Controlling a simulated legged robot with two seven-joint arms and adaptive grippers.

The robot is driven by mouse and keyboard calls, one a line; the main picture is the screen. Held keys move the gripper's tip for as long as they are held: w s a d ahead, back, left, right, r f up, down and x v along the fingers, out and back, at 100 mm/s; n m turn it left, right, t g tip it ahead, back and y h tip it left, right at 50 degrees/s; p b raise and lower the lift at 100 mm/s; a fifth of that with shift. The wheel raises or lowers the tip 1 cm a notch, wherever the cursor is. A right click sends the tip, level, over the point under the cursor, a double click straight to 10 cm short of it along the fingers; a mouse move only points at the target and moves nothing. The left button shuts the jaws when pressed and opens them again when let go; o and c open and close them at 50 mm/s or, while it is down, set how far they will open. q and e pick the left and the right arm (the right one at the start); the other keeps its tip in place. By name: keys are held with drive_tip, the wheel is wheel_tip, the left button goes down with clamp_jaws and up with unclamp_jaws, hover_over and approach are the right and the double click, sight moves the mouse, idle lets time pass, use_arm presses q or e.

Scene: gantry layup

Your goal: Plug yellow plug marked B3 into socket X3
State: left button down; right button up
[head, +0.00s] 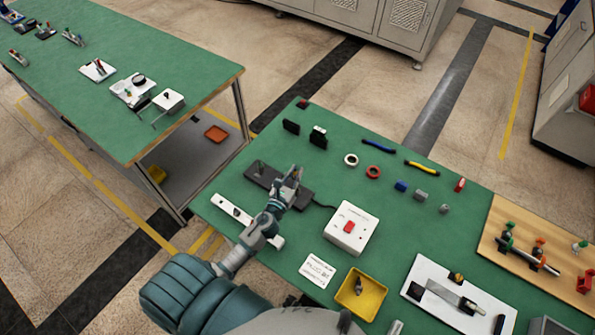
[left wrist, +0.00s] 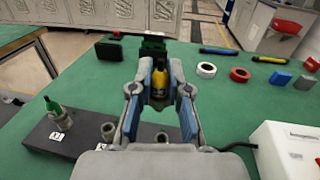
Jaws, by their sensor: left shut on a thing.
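My left gripper (head: 291,176) is over the dark socket strip (head: 258,170) on the green table. In the left wrist view its fingers (left wrist: 159,84) are shut on the yellow plug (left wrist: 158,82), which sits between the blue pads. The same strip (left wrist: 85,145) lies below, with a green plug (left wrist: 57,114) standing upright at its left and bare round sockets (left wrist: 107,130) further right. The small labels are not clearly readable, and the mark on the plug is hidden. I cannot tell whether the plug touches a socket. My right gripper is not in view.
A white box with a red switch (head: 345,238) stands right of the strip, joined by a dark cable. Black blocks (head: 291,127), rings (head: 351,160) and small coloured parts lie behind. A yellow tray (head: 372,298) and white card (head: 318,270) lie in front.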

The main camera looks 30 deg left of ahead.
use_arm(q)
drive_tip(key=shift+d+r, duration=0.1)
drive_tip(key=shift+d, duration=0.1)
drive_tip(key=shift+d+f, duration=0.2)
drive_tip(key=shift+f, duration=0.05)
drive_tip(key=f+b, duration=0.2)
drive_tip(key=shift+d+f+b, duration=0.3)
drive_tip(key=shift+d, duration=0.05)
drive_tip(key=shift+f+b, duration=0.35)
drive_tip(key=shift+f, duration=0.05)
drive_tip(key=shift+a+f+b, duration=0.35)
drive_tip(key=shift+f+b, duration=0.1)
drive_tip(key=shift+f, duration=0.1)
drive_tip(key=shift+a+f+b, duration=0.3)
drive_tip(key=shift+f+b, duration=0.1)
drive_tip(key=shift+f, duration=0.1)
drive_tip(key=shift+d+r, duration=0.15)
drive_tip(key=shift+d, duration=0.4)
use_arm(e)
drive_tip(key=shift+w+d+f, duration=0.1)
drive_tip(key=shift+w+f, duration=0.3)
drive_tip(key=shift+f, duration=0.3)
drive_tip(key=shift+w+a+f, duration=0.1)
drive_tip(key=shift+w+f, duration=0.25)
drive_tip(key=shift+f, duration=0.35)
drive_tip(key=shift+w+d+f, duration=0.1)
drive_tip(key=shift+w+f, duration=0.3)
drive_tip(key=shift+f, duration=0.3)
use_arm(q)
drive_tip(key=shift+a, duration=0.1)
